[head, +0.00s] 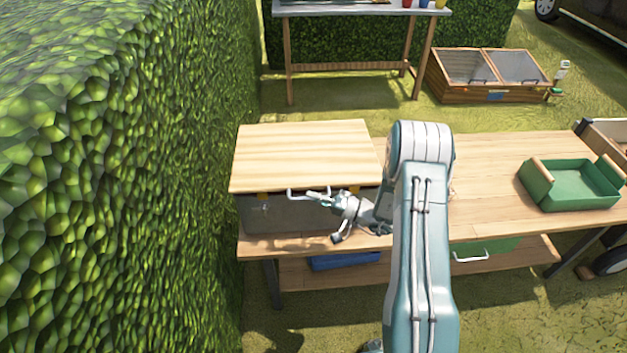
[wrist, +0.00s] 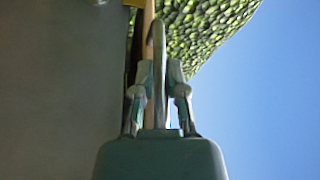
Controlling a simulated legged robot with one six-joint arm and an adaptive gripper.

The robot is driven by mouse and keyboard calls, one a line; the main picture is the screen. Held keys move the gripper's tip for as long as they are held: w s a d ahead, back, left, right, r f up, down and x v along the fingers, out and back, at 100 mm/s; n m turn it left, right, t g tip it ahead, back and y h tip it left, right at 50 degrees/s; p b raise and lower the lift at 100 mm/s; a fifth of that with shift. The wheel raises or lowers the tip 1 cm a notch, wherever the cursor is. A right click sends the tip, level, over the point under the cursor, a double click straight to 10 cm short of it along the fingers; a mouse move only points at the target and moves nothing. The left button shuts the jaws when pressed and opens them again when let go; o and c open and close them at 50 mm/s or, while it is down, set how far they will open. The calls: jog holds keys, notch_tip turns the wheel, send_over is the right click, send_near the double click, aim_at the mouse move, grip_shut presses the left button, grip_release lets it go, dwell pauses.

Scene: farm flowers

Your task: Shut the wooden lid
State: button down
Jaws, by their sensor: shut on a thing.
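The wooden lid (head: 300,155) lies nearly flat over a grey box (head: 275,215) at the left end of the workbench. A dark strip shows under its front edge; I cannot tell whether the lid rests fully on the rim. A grey bar handle (head: 293,195) sticks out at the lid's front. My gripper (head: 322,199) is at the right part of this handle. In the wrist view, the two fingers (wrist: 160,75) are shut on the handle bar (wrist: 159,45), with the lid's edge beside it. My arm hides the area right of the box.
A green tray (head: 570,183) with wooden handles stands on the workbench (head: 480,180) at right. A tall hedge (head: 120,150) borders the left side. A blue thing (head: 343,261) lies on the lower shelf. A cold frame (head: 490,92) and another table (head: 360,12) stand behind.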

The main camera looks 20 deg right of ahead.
jog(key=f, duration=0.3)
jog(key=shift+s+a, duration=0.15)
jog(key=shift+s, duration=0.1)
jog(key=c, duration=0.7)
grip_release()
jog(key=shift+f, duration=0.15)
jog(key=shift+w, duration=0.1)
jog(key=v, duration=1.2)
